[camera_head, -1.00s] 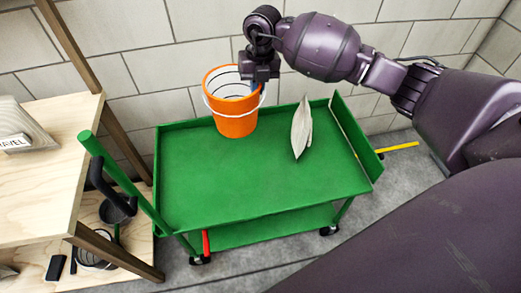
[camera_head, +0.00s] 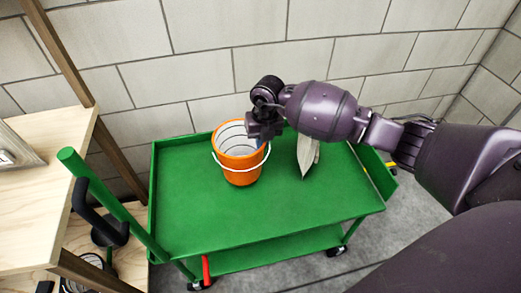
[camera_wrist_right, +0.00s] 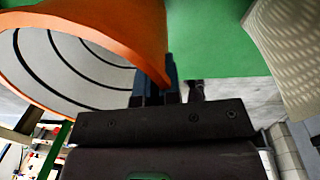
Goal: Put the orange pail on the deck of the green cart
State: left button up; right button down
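The orange pail (camera_head: 240,164), with a white handle and pale ringed inside, is upright over the back middle of the green cart's deck (camera_head: 270,205). I cannot tell whether its base touches the deck. My right gripper (camera_head: 264,140) is at the pail's right rim. In the right wrist view its blue fingers (camera_wrist_right: 167,82) are closed on the wall of the pail (camera_wrist_right: 140,30) at the rim. My left gripper is not in view.
A pale folded bag-like thing (camera_head: 307,153) stands on the deck, right of the pail. A wooden shelf (camera_head: 40,210) is at the left, beside the cart's green handle (camera_head: 115,205). A block wall (camera_head: 180,75) is behind. The deck's front is clear.

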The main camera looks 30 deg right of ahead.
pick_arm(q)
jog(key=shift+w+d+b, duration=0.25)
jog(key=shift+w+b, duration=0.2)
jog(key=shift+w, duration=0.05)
pick_arm(e)
notch_tip(320, 180, down, 4)
jog(key=shift+f, duration=0.15)
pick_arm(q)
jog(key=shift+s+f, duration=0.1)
pick_arm(e)
jog(key=shift+f, duration=0.1)
jog(key=c, duration=1.3)
grip_release()
jog(key=shift+c, duration=0.2)
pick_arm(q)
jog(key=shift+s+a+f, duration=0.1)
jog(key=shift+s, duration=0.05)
